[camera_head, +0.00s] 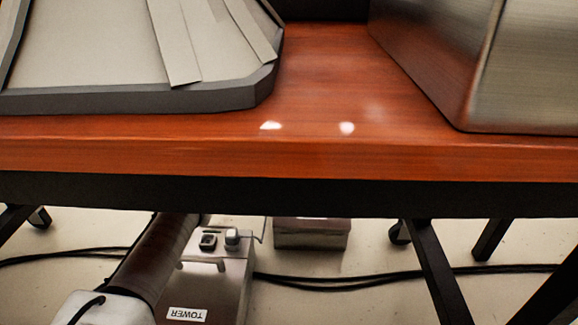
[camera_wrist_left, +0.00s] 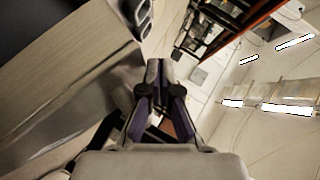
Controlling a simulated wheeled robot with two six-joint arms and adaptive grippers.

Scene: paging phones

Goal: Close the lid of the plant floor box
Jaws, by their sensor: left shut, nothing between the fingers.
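No box labelled plant shows in the head view. A metal floor box (camera_head: 222,275) under the table bears an upside-down "TOWER" label, with a dark switch and a grey knob on top. A second, smaller metal box (camera_head: 311,239) stands on the floor behind it; no label is readable, and I cannot tell whether it is the plant box or where its lid is. My left gripper (camera_wrist_left: 157,68) is shut and empty in the left wrist view, beside a pale brushed panel (camera_wrist_left: 60,95). My right gripper is in neither view.
A wooden table (camera_head: 310,80) spans the head view, bearing a grey-edged tray (camera_head: 130,102) with papers and a large metal case (camera_head: 440,65). Black table legs (camera_head: 437,275) and cables (camera_head: 340,284) are underneath. Some pale floor is clear around the boxes.

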